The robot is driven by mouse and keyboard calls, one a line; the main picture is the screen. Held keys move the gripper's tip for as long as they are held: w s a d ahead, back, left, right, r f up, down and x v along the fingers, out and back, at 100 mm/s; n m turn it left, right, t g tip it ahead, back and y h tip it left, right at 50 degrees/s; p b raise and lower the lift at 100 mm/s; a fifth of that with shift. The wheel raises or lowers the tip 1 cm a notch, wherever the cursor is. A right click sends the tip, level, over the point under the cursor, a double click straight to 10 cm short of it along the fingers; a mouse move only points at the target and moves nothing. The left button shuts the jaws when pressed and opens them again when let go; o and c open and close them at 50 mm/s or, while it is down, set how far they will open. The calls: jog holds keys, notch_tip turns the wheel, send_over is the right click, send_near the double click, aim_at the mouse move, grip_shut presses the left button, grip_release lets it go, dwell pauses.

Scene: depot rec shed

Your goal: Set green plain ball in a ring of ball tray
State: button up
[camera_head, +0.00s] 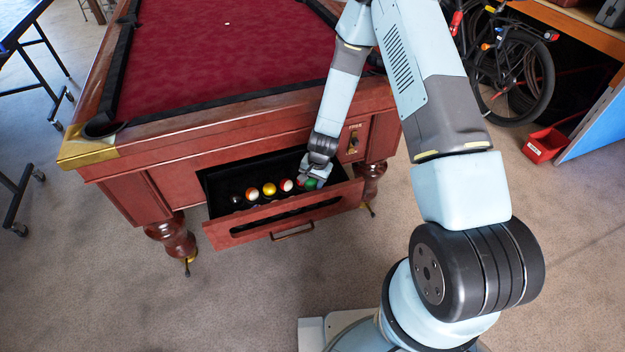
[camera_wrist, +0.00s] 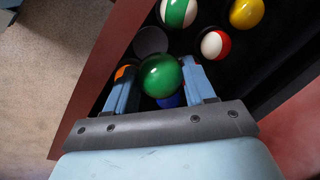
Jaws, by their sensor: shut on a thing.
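My gripper (camera_wrist: 162,85) is shut on the green plain ball (camera_wrist: 161,75), with one blue finger on each side of it. In the head view my gripper (camera_head: 315,174) is at the right end of the open drawer of the pool table, and the green ball (camera_head: 311,184) shows just below it. I cannot tell whether the ball touches the drawer floor. A dark grey round shape (camera_wrist: 150,40) lies just beyond the ball in the wrist view; I cannot tell for sure whether it is a ring of the ball tray.
The wooden drawer (camera_head: 270,224) has a black inside. A green-striped ball (camera_wrist: 178,12), a red-and-white ball (camera_wrist: 215,44) and a yellow ball (camera_wrist: 246,12) lie near my gripper. Orange and blue balls show partly behind my fingers. The pool table (camera_head: 220,125) stands above the drawer.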

aim_at(312, 188)
jog(key=shift+f, duration=1.3)
jog(key=shift+f, duration=0.5)
dwell(0.4)
jog(key=o, duration=1.2)
jog(key=shift+r, duration=0.15)
